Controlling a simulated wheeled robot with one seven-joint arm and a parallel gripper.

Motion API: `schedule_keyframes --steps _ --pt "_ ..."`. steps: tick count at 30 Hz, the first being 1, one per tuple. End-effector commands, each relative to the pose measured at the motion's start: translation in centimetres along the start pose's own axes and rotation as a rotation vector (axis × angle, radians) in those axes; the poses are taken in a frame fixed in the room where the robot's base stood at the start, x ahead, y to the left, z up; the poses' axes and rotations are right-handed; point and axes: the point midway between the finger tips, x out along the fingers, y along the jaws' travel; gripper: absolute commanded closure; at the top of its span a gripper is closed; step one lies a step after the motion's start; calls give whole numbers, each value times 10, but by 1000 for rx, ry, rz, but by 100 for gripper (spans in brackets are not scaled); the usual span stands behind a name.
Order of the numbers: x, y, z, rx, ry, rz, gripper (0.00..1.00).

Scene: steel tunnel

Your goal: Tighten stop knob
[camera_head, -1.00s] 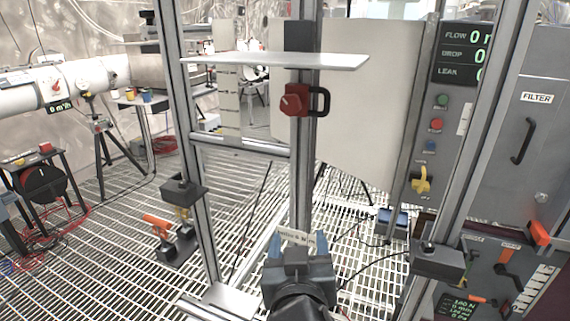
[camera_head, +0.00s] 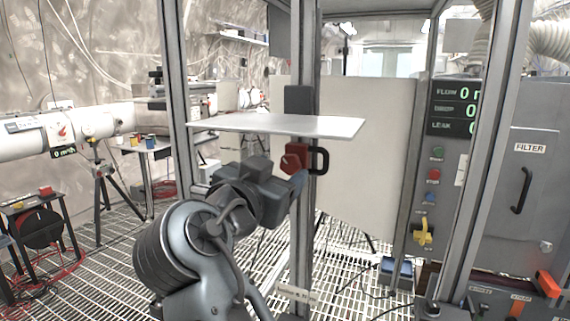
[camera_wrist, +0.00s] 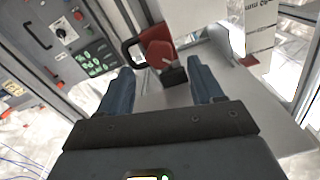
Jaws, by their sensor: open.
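My gripper (camera_head: 292,180) is raised to the knob's height in the head view, and one finger overlaps the knob's lower edge. In the wrist view my gripper (camera_wrist: 160,66) is open and empty. Contact with the knob cannot be told.
The pale shelf plate (camera_head: 275,124) juts out just above my gripper. The metal post (camera_head: 301,240) runs down behind it. A panel with displays and buttons (camera_head: 436,185) and a grey filter cabinet (camera_head: 525,190) stand at the right. Grating floor lies below.

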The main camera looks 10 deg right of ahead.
Motion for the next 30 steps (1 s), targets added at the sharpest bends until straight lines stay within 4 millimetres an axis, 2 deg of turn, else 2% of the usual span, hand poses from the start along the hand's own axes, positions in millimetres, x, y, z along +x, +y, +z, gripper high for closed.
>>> schedule_keyframes --steps 3,7,18,30 --pt "17 0 -1 -1 0 2 34" --pt "29 0 0 -1 0 0 34" --pt "34 0 1 0 0 -1 35" --pt "34 0 1 -1 0 -1 73"
